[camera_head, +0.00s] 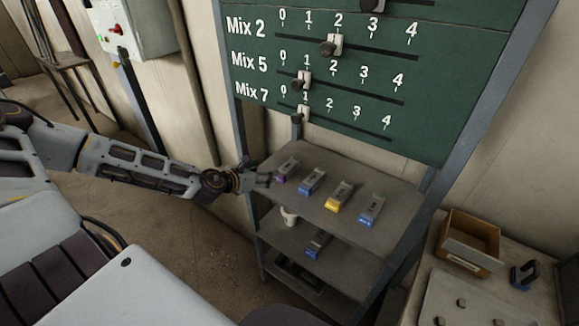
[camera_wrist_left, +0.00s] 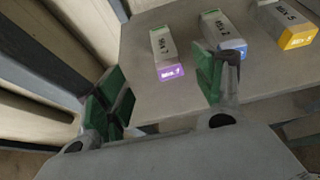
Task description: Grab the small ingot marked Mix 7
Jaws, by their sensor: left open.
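A small grey ingot with a purple end (camera_head: 286,171) lies at the left end of the upper shelf. In the left wrist view this purple-ended ingot (camera_wrist_left: 166,53) shows a label on its end that looks like Mix 7, though it is small and blurred. My left gripper (camera_head: 262,179) is open and empty, just left of this ingot at the shelf's edge. In the left wrist view the green-padded fingers (camera_wrist_left: 163,88) stand apart, with the purple-ended ingot beyond the gap between them. My right gripper is out of view.
To the right on the upper shelf (camera_head: 300,208) lie a blue-ended ingot (camera_head: 312,181), a yellow-ended one (camera_head: 339,196) and another blue-ended one (camera_head: 372,210). A lower shelf holds a white cup (camera_head: 289,215) and another ingot (camera_head: 317,244). A green slider board (camera_head: 420,90) stands above.

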